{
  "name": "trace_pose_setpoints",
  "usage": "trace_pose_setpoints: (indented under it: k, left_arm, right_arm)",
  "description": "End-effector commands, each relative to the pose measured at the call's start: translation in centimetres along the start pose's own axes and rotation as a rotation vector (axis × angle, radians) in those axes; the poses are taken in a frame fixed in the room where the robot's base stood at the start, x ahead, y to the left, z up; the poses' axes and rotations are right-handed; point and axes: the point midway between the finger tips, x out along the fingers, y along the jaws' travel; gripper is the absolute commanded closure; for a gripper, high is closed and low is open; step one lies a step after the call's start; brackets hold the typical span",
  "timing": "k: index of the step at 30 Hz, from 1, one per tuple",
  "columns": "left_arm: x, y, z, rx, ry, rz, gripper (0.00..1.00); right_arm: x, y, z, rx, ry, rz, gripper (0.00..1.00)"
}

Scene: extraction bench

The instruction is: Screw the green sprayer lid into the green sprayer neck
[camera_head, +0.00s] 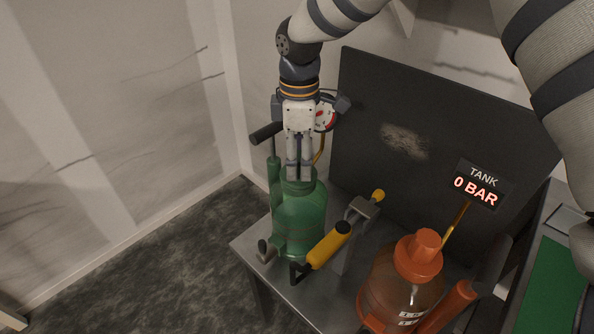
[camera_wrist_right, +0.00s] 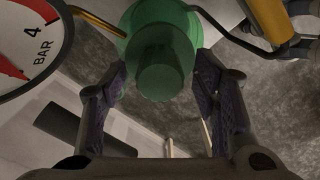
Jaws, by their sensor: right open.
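The green sprayer (camera_head: 300,217) stands on the grey bench; its neck is largely hidden behind my fingers in the head view. My right gripper (camera_head: 299,173) points down at the top of this sprayer and is open. In the right wrist view a green cylindrical lid (camera_wrist_right: 164,72) stands at the sprayer's top, between my two fingers. Its end faces the camera. Gaps show beside it, so the fingers look apart from it. How deep the lid sits in the neck is hidden. My left gripper is not in view.
A pressure gauge (camera_head: 325,115) is close behind my right gripper; it also shows in the wrist view (camera_wrist_right: 28,42). A yellow-handled lever (camera_head: 328,246) is in front right of the green sprayer. An orange sprayer (camera_head: 400,285) and a "0 BAR" sign (camera_head: 476,185) are at right.

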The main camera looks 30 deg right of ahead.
Motion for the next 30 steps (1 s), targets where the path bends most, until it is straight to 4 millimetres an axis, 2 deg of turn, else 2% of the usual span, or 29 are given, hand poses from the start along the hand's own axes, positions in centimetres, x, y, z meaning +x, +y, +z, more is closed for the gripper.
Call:
trace_pose_setpoints:
  k: [4, 14, 17, 25, 27, 30]
  left_arm:
    - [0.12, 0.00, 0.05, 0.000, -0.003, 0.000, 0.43]
    - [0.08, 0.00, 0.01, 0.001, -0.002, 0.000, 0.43]
    - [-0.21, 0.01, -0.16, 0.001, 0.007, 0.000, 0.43]
    - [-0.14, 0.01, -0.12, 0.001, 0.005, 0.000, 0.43]
    - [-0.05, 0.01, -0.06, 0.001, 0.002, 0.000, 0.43]
    - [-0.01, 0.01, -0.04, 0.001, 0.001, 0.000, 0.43]
  right_arm:
    - [1.04, -0.02, 0.02, 0.000, -0.001, 0.000, 0.45]
    - [1.10, -0.01, 0.00, -0.010, 0.001, 0.002, 0.45]
    - [0.95, -0.02, -0.01, -0.202, 0.003, 0.003, 0.45]
    - [1.22, -0.02, 0.01, -1.039, 0.002, 0.000, 0.45]
    - [1.24, -0.03, 0.02, -1.191, 0.001, -0.001, 0.45]
    - [1.19, -0.02, -0.01, -1.295, 0.000, 0.000, 0.45]
